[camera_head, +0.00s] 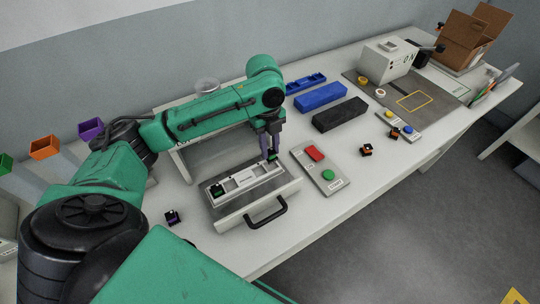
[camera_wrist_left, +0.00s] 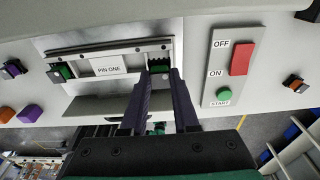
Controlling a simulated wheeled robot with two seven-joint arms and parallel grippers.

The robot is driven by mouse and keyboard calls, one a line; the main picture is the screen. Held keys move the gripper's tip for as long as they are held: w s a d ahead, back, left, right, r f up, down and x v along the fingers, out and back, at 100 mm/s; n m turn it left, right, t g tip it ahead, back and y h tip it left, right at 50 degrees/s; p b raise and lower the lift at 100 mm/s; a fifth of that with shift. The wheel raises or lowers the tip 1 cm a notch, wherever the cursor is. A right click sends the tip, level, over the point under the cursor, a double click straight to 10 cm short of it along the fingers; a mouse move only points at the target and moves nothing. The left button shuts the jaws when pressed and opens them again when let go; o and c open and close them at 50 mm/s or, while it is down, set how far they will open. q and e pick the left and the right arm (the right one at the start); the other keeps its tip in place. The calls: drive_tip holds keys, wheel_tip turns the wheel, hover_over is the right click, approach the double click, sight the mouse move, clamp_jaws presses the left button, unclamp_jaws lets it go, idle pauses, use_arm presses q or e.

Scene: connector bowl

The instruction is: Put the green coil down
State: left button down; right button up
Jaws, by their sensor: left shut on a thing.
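My left gripper (camera_head: 269,153) points down over the right end of a pale fixture (camera_head: 242,179) labelled PIN ONE. It is shut on the green coil (camera_wrist_left: 159,67), a small green-and-black piece that shows between the fingertips in the left wrist view. The coil is at the fixture's right-hand slot; I cannot tell whether it touches the bottom. Another green-and-black piece (camera_head: 217,190) sits in the slot at the fixture's left end. The fixture lies on a drawer-like unit with a black handle (camera_head: 267,212). My right gripper is not in view.
A control panel (camera_head: 320,172) with red and green buttons stands close right of the fixture. Blue (camera_head: 320,97) and black (camera_head: 340,115) blocks lie behind it. Small dark pieces lie on the table at left (camera_head: 172,217) and right (camera_head: 366,150). Coloured bins (camera_head: 44,147) stand far left.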

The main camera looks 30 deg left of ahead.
sight(270, 151)
use_arm(q)
drive_tip(key=f, duration=0.3)
drive_tip(key=shift+s+d, duration=0.15)
drive_tip(key=shift+s, duration=0.05)
drive_tip(key=shift+f, duration=0.5)
drive_tip(key=c, duration=0.7)
unclamp_jaws()
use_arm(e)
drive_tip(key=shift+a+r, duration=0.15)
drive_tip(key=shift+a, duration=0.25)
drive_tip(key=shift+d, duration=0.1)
use_arm(q)
drive_tip(key=r, duration=0.4)
drive_tip(key=a+r+b, duration=0.1)
drive_tip(key=r, duration=0.7)
drive_tip(key=shift+w+a+r, duration=0.1)
drive_tip(key=shift+w+a, duration=0.05)
drive_tip(key=shift+w, duration=0.25)
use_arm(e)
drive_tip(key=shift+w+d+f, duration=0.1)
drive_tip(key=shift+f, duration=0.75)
